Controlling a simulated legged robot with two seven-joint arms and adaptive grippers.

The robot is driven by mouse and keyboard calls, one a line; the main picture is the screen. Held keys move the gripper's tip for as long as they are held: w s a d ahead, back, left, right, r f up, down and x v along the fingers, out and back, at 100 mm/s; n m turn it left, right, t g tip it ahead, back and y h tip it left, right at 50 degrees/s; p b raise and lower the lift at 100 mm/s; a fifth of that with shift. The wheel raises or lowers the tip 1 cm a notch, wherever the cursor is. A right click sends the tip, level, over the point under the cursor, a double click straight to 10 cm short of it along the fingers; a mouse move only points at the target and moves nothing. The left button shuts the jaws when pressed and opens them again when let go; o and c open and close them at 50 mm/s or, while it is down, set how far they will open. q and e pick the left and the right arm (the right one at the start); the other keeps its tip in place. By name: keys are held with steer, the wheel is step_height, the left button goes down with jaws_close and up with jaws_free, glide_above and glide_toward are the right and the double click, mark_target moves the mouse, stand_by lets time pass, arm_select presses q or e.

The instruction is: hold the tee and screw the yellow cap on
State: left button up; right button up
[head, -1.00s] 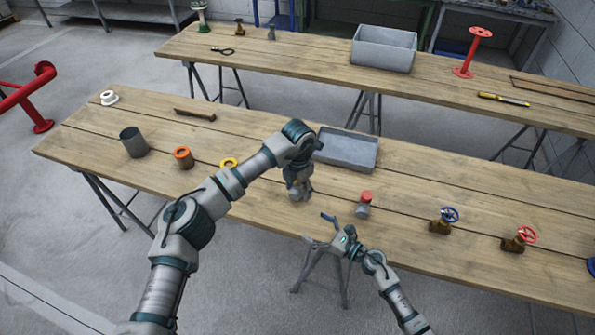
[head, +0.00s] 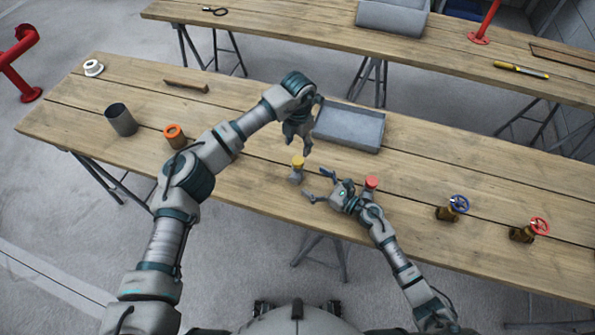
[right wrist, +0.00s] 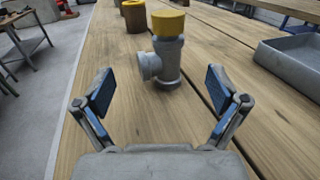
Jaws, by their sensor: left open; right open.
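The grey tee (head: 296,176) stands upright on the near table, with the yellow cap (head: 298,162) on its top. Both show in the right wrist view, the tee (right wrist: 168,62) with its side branch facing left and the cap (right wrist: 168,22) on top. How tightly the cap sits cannot be told. My left gripper (head: 299,149) is open, pointing down just above the cap and apart from it. My right gripper (head: 315,186) is open and empty beside the tee, its fingers towards it. In the right wrist view, the right gripper's fingers (right wrist: 159,92) are spread wide, short of the tee.
A grey tray (head: 350,127) lies behind the tee. A red-topped fitting (head: 371,183) stands close by my right wrist. Brass valves with blue (head: 459,203) and red (head: 539,225) handwheels stand right. An orange-ringed piece (head: 174,136) and a grey cylinder (head: 121,120) stand left.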

mark_target(300, 172)
steer(key=shift+x, duration=3.6)
jaws_close()
arm_select(q)
steer(key=n, duration=0.5)
steer(key=shift+n, duration=0.3)
steer(key=n, duration=0.2)
steer(key=shift+n, duration=0.4)
steer(key=n, duration=0.7)
steer(key=shift+n, duration=0.4)
steer(key=n, duration=0.4)
steer(key=shift+w+n, duration=0.1)
steer(key=shift+n, duration=0.3)
steer(key=n, duration=0.6)
